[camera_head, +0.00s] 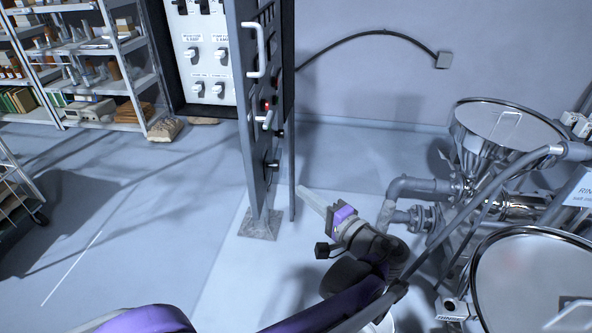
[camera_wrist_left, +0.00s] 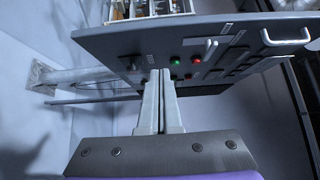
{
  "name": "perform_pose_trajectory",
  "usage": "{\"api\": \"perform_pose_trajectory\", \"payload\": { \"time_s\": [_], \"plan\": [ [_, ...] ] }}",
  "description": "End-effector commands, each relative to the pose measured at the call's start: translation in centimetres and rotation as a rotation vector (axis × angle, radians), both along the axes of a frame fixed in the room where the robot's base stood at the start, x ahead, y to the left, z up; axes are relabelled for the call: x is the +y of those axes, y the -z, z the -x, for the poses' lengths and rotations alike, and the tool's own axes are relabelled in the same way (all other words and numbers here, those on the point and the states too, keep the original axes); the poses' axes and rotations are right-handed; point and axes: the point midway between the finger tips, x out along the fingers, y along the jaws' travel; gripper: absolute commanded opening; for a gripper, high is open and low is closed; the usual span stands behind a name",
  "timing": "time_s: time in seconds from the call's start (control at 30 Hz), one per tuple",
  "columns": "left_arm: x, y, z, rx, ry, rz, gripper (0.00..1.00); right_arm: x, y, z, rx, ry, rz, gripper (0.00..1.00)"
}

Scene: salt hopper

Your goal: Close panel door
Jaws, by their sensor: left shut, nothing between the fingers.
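The panel door (camera_head: 246,105) stands open, swung out from the grey cabinet and seen nearly edge-on in the head view. Its outer face (camera_wrist_left: 120,46) carries green and red buttons and dark slots. A white handle (camera_head: 259,50) is high on this face; it also shows in the left wrist view (camera_wrist_left: 286,41). My left gripper (camera_head: 305,193) is shut and empty, to the right of the door's lower part. My right gripper is out of view.
The cabinet interior (camera_head: 206,65) shows white switches. A post with a foot plate (camera_head: 260,224) stands below. Steel hoppers (camera_head: 505,130) and grey pipes (camera_head: 412,187) crowd the right side. Shelves (camera_head: 100,60) stand at the back left.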

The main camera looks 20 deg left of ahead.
Motion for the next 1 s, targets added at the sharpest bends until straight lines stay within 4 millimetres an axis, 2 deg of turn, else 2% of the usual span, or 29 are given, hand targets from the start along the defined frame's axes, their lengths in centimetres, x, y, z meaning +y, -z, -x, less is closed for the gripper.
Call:
{"api": "perform_pose_trajectory", "payload": {
  "time_s": [0.17, 0.6, 0.8, 1.0],
  "plan": [
    [1.3, -0.3, -0.8, -0.006, -0.004, -0.012, 0.00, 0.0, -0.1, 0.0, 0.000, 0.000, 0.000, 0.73],
    [9.4, -0.2, -4.7, -0.005, -0.004, -0.011, 0.00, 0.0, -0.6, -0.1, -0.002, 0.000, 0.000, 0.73],
    [11.8, -0.2, -3.7, -0.005, -0.002, -0.010, 0.00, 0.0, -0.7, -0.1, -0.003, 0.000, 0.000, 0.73],
    [12.5, -0.2, -3.4, -0.005, 0.001, -0.009, 0.00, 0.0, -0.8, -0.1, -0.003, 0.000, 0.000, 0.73]
  ]
}}
